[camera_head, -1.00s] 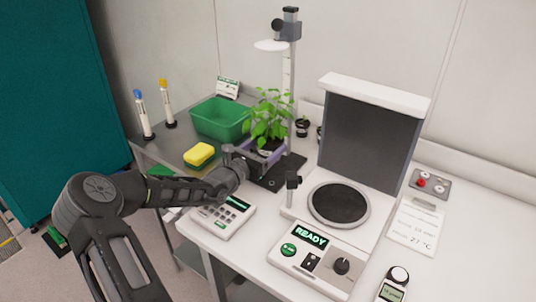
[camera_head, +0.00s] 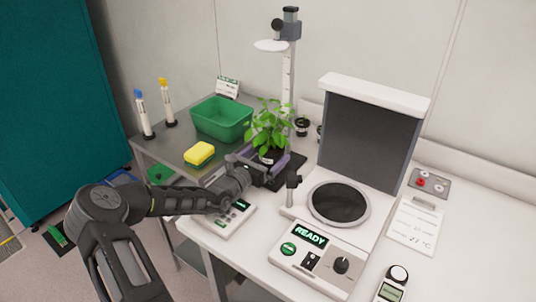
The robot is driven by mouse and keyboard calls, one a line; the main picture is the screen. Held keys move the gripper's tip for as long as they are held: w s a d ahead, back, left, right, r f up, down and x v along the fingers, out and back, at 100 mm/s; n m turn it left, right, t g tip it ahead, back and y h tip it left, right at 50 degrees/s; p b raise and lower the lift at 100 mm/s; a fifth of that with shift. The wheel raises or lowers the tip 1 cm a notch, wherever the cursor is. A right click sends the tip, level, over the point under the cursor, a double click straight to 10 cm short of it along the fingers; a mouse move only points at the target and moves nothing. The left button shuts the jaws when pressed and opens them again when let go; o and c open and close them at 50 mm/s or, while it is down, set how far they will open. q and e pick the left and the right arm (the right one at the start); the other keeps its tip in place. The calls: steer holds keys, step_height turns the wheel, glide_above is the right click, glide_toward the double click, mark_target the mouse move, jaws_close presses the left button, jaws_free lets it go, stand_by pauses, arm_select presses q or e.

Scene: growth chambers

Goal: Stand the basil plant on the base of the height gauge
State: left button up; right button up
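The basil plant (camera_head: 268,128) is leafy green in a small dark pot with a pale label. It stands upright on the dark base (camera_head: 293,165) of the height gauge, in front of the gauge's upright post (camera_head: 288,85). My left gripper (camera_head: 264,168) is at the near side of the pot, low over the base. Its fingers are spread, one to each side of the pot's near side; whether they touch the pot I cannot tell. The lower pot is partly hidden by the gripper. My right gripper is not in view.
A green tub (camera_head: 221,121) and a yellow sponge (camera_head: 199,153) are left of the plant. A keypad device (camera_head: 236,219) lies under my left wrist. A round-plated instrument (camera_head: 339,202) with a dark back panel stands close on the right.

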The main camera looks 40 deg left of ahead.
arm_select(q)
steer(key=shift+r, duration=0.15)
steer(key=s, duration=1.2)
steer(key=shift+d, duration=0.15)
stand_by(0.7)
